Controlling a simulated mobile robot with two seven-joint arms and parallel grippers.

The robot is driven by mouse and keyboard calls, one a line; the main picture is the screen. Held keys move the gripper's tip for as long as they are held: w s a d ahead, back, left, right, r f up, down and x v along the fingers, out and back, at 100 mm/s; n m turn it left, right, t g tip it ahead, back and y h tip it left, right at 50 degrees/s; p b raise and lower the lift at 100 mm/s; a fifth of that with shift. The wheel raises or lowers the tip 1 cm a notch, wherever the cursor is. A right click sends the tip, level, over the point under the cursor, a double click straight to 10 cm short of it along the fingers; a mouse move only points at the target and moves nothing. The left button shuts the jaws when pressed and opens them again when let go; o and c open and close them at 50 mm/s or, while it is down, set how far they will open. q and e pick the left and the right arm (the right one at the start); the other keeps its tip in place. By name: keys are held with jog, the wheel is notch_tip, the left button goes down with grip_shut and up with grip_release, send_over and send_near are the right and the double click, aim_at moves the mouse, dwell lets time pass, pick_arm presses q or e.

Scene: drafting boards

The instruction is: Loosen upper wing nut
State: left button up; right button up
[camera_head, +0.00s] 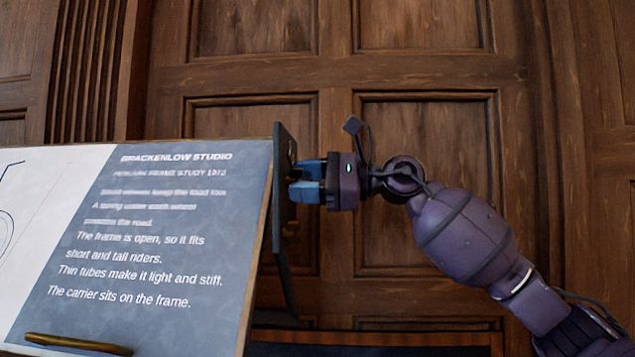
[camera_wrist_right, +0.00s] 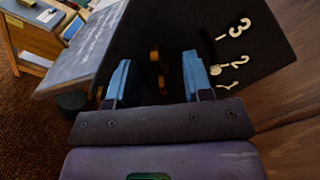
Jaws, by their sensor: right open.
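The drafting board (camera_head: 60,175) stands tilted at the left in the head view. A dark upright plate (camera_head: 283,260) is at its right edge, and it fills the upper middle of the wrist view (camera_wrist_right: 225,25). My right gripper (camera_head: 300,183) has its blue fingers pointing left at the upper part of this plate. The fingers are open. In the wrist view, brass-coloured pieces (camera_wrist_right: 154,53) show between the two blue fingers, with clear space on both sides. I cannot tell which is the upper wing nut. My left gripper is not in view.
Pale numerals (camera_wrist_right: 238,29) and a small pale pointer (camera_wrist_right: 215,70) are on the plate. A brass-coloured bar (camera_head: 78,344) lies along the board's lower edge. Wood panelling (camera_head: 425,130) stands behind. A wooden desk (camera_wrist_right: 40,40) is farther off in the wrist view.

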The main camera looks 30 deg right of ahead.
jog(key=v, duration=1)
jog(key=shift+s+d, duration=0.2)
jog(key=shift+d, duration=0.05)
dwell(0.3)
